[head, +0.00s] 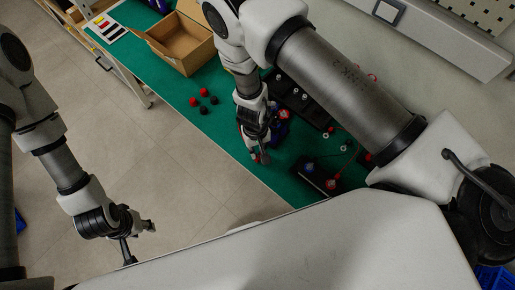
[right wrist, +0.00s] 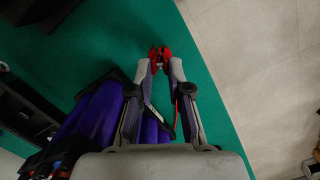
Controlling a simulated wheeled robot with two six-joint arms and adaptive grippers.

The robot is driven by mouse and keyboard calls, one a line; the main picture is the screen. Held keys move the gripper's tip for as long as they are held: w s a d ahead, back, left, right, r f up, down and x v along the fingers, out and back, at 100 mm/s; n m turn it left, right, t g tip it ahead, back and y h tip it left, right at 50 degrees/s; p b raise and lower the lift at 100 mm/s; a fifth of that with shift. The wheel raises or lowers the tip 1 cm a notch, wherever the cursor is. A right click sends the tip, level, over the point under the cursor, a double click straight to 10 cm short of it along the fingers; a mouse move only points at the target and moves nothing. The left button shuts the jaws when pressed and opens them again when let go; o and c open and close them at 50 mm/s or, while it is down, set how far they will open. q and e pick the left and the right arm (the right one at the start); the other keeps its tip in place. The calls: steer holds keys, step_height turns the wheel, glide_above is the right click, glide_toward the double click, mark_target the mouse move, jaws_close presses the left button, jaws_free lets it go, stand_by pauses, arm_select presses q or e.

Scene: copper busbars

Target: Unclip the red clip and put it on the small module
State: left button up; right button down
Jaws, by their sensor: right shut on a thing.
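My right gripper (right wrist: 160,65) is shut on the red clip (right wrist: 161,54), whose two red parts show at the fingertips in the right wrist view. The green table top lies beyond it. In the head view my right gripper (head: 262,157) is low over the front edge of the table. Blue-purple rounded parts (right wrist: 97,112) lie left of and partly behind the fingers in the wrist view. A small black module (head: 318,178) with coloured terminals stands to the right in the head view; whether it is the task's small module I cannot tell. My left gripper (head: 141,243) is open and empty, away from the table.
The green table (head: 160,68) carries an open cardboard box (head: 180,45) and several red and black caps (head: 204,101). A black strip with posts (head: 300,97) lies behind my right arm, which hides part of the table. Bare floor lies left of the table.

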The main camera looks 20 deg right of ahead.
steer(key=shift+f, duration=0.4)
steer(key=shift+f, duration=0.2)
steer(key=c, duration=1)
jaws_free()
step_height(320, 180, up, 6)
steer(key=p, duration=0.6)
steer(key=shift+f, duration=0.25)
steer(key=shift+r+p, duration=0.3)
